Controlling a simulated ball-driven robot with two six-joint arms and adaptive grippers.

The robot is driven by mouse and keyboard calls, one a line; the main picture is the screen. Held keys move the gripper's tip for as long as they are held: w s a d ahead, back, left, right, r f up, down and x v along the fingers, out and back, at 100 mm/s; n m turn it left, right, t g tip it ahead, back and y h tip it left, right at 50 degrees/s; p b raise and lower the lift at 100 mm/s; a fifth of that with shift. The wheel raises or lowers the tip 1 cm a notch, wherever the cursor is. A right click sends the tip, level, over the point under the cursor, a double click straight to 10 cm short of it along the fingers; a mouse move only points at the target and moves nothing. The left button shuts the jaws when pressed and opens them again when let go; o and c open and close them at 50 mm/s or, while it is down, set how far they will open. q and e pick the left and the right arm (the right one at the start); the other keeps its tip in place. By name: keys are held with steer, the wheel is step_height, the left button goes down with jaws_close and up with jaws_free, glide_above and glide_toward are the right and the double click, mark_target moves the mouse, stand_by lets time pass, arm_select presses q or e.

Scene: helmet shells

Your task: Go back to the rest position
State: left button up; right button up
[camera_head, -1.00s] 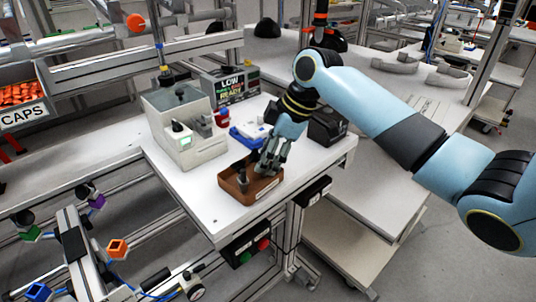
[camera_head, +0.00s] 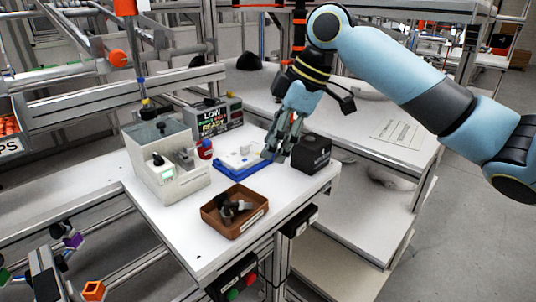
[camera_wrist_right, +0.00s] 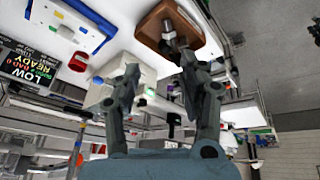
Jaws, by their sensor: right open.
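My right gripper (camera_head: 277,152) hangs above the white bench, near the blue-edged tray, with its fingers pointing down. Its two fingers are spread apart with nothing between them in the right wrist view (camera_wrist_right: 152,85). The right arm reaches in from the right of the head view. A brown tray (camera_head: 214,221) stands on the bench in front of the gripper and apart from it. Dark and grey parts (camera_head: 235,207) lie in that tray. The brown tray also shows at the top of the right wrist view (camera_wrist_right: 150,25). My left gripper is not in view.
A grey-white machine (camera_head: 182,183) and a display box reading LOW, READY (camera_head: 214,120) stand at the back left. A blue-edged tray (camera_head: 236,172) and a black box (camera_head: 312,151) are close to the gripper. The bench front (camera_head: 190,243) is bare.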

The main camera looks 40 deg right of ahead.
stand_by(0.5)
steer(key=s+a+f+m+h, duration=0.1)
steer(key=s+a+f+m, duration=0.25)
steer(key=s, duration=0.35)
steer(key=s+a+f+m+h, duration=0.2)
steer(key=s+f+m, duration=0.15)
steer(key=s, duration=0.35)
steer(key=s+a+f+m+h, duration=0.1)
steer(key=s+a+f+m, duration=0.15)
steer(key=s+f, duration=0.4)
step_height(320, 180, down, 30)
steer(key=s+d+m+g+b, duration=0.1)
steer(key=s+d+b, duration=0.15)
steer(key=b, duration=0.55)
steer(key=s+f+g+b, duration=0.1)
steer(key=s+f+b, duration=0.2)
steer(key=s+f, duration=0.6)
steer(key=s+d+f+b, duration=0.1)
steer(key=s+f+b, duration=0.3)
steer(key=s+f, duration=0.5)
step_height(320, 180, down, 7)
steer(key=shift+s+r+g, duration=0.1)
steer(key=shift+s+g, duration=0.3)
